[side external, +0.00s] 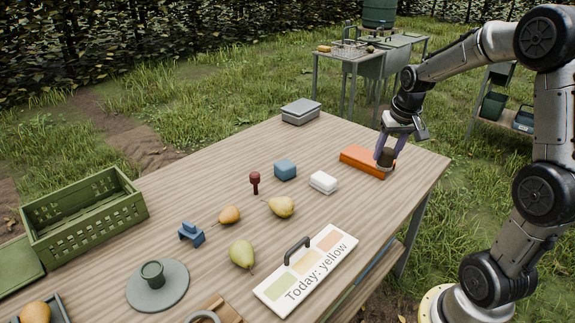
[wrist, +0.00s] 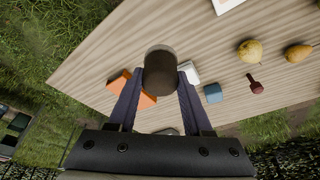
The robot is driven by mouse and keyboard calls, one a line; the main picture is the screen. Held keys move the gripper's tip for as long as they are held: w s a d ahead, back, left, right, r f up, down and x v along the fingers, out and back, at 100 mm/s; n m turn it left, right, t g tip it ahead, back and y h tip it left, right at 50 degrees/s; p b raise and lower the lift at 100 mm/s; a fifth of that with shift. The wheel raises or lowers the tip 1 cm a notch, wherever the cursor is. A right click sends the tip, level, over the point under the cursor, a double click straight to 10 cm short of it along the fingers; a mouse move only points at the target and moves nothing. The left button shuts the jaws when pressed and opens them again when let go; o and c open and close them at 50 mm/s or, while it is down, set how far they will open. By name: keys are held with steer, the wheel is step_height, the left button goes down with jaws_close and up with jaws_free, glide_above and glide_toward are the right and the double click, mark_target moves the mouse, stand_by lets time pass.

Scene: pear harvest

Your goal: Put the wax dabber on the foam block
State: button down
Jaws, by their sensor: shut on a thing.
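My gripper (side external: 387,148) is shut on a dark brown, short round piece with a paler edge, apparently the wax dabber (side external: 386,159). In the wrist view the dabber (wrist: 161,76) sits upright between my two fingertips (wrist: 161,84). An orange slab, apparently the foam block (side external: 361,159), lies flat near the table's far right edge. The dabber is at the slab's right end in the side view. In the wrist view it covers part of the slab (wrist: 120,83). I cannot tell whether its underside touches the slab.
Pears, a sign (side external: 307,268) with a handle and a green crate (side external: 84,214) are farther left or in front. A grey box (side external: 301,111) is at the back.

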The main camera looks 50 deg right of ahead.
steer(key=w+r, duration=0.3)
steer(key=w, duration=0.8)
steer(key=n, duration=0.2)
glide_above(284, 162)
steer(key=s, duration=0.1)
steer(key=shift+s+a+f, duration=0.1)
steer(key=shift+a+f, duration=0.05)
steer(key=shift+f, duration=3.25)
steer(key=shift+a+f, duration=0.15)
steer(key=shift+f, duration=4.7)
steer(key=shift+f, duration=0.15)
